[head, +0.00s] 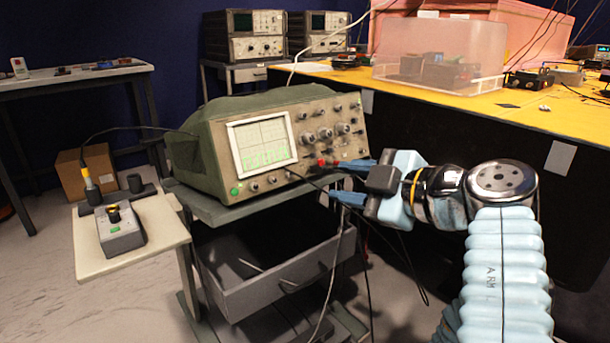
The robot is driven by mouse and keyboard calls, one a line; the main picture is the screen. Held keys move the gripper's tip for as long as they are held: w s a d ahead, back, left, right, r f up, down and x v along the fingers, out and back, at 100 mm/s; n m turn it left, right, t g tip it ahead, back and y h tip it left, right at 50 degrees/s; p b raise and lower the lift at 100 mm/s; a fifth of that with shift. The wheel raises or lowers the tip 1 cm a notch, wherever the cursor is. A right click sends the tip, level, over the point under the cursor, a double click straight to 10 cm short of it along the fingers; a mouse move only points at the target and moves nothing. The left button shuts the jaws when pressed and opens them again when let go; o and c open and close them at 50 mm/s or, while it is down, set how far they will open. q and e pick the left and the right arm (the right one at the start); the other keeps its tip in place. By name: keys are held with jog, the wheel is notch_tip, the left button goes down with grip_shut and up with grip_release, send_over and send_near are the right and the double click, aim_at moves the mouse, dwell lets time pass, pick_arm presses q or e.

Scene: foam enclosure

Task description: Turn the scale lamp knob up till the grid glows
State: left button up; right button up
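The green-cased oscilloscope (215,160) stands on a grey cart, its front panel facing right of me. Its screen (262,143) is pale with thin dark grid lines and a bright green trace low down; no clear grid glow shows. Small knobs (254,187) sit in a row below the screen, right of a green light (236,190). I cannot read which is the scale lamp knob. Nothing shows gripped.
A side shelf (150,250) holds a small grey box with a knob (120,228). An open drawer (275,282) juts below. A yellow bench (480,115) stands behind.

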aim_at(292, 175)
pick_arm(q)
jog(key=x, duration=1.2)
grip_shut()
